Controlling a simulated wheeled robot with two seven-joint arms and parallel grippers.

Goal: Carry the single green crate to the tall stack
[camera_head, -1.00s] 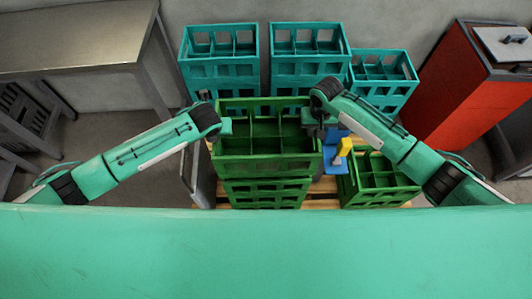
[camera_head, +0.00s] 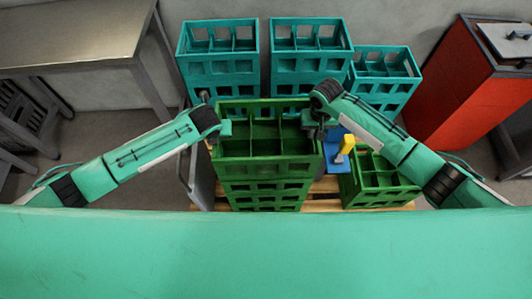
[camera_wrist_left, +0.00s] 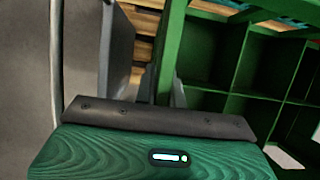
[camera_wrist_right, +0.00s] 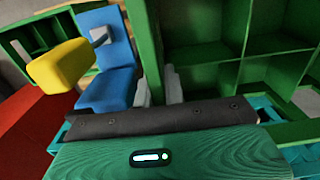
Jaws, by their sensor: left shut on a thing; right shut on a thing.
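A green crate (camera_head: 265,168) with open compartments is held between my two grippers, directly over a stack of green crates (camera_head: 265,198). I cannot tell whether its base touches the stack. My left gripper (camera_wrist_left: 164,92) is shut on the crate's left wall, which also shows in the left wrist view (camera_wrist_left: 171,45). My right gripper (camera_wrist_right: 158,88) is shut on its right wall, shown in the right wrist view (camera_wrist_right: 146,40). The crate looks level and its compartments look empty.
Another green crate (camera_head: 378,185) stands to the right on a wooden pallet (camera_head: 322,204). A blue object with a yellow part (camera_head: 347,145) is between it and the held crate. Teal crates (camera_head: 218,65) stand behind. A red cabinet (camera_head: 465,85) is at right, a table (camera_head: 80,35) at left.

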